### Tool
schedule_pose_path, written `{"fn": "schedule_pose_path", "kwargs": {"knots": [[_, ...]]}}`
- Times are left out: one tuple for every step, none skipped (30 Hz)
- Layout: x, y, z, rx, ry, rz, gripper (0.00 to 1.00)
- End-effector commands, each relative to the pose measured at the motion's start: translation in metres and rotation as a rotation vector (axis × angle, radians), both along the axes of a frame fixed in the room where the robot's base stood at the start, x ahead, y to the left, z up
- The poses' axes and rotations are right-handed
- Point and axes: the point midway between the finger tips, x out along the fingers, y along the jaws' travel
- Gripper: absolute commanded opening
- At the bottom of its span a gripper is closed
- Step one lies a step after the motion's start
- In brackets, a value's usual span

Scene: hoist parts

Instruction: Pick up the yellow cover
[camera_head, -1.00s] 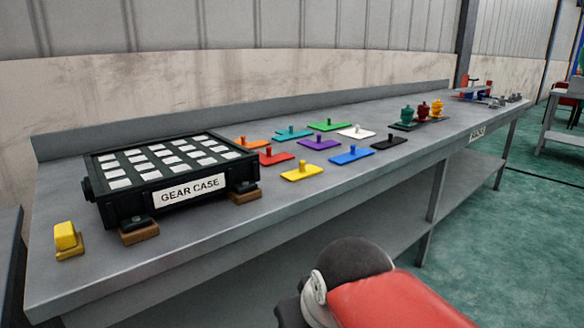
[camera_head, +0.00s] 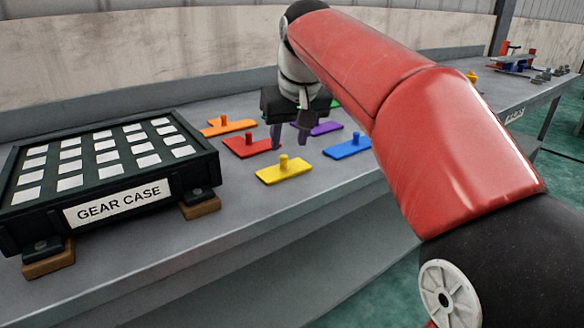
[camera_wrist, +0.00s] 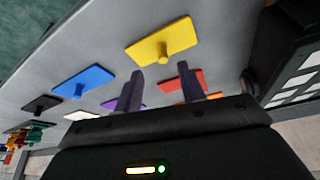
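The yellow cover (camera_head: 284,170) is a flat rectangular plate with an upright knob, lying on the grey bench near its front edge. In the wrist view the yellow cover (camera_wrist: 160,44) lies just beyond my fingertips, with its knob pointing toward the camera. My gripper (camera_head: 290,138) hangs above the bench, behind the yellow cover in the head view. In the wrist view my gripper (camera_wrist: 160,78) shows two purple fingers spread apart with nothing between them. They are not touching the yellow cover.
Red (camera_head: 250,146), orange (camera_head: 227,126), blue (camera_head: 348,146) and purple (camera_head: 325,128) covers lie close around the yellow one. The black gear case (camera_head: 110,165) stands on the left on wooden blocks. Bare bench lies in front of the yellow cover.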

Motion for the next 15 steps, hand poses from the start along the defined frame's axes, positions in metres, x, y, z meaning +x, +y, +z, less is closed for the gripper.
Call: {"fn": "schedule_pose_path", "kwargs": {"knots": [[0.001,0.001,-0.007,-0.001,0.002,0.000,0.40],[0.002,0.002,-0.010,-0.001,0.002,0.000,0.40],[0.004,0.003,-0.015,-0.001,0.002,0.000,0.40],[0.005,0.004,-0.019,-0.001,0.003,0.000,0.40],[0.006,0.005,-0.024,-0.001,0.003,0.000,0.40],[0.008,0.007,-0.030,-0.001,0.002,0.000,0.40],[0.009,0.008,-0.034,-0.001,0.003,-0.001,0.40],[0.010,0.008,-0.038,0.000,0.002,-0.001,0.40],[0.012,0.009,-0.043,0.000,0.002,-0.002,0.40],[0.014,0.009,-0.046,-0.001,0.002,-0.002,0.40],[0.015,0.009,-0.048,-0.001,0.002,-0.002,0.40],[0.016,0.010,-0.051,0.000,0.001,-0.002,0.40],[0.016,0.010,-0.052,0.000,0.000,-0.002,0.40],[0.017,0.010,-0.052,-0.001,0.000,-0.001,0.40],[0.017,0.010,-0.053,0.000,-0.001,-0.002,0.40]]}}
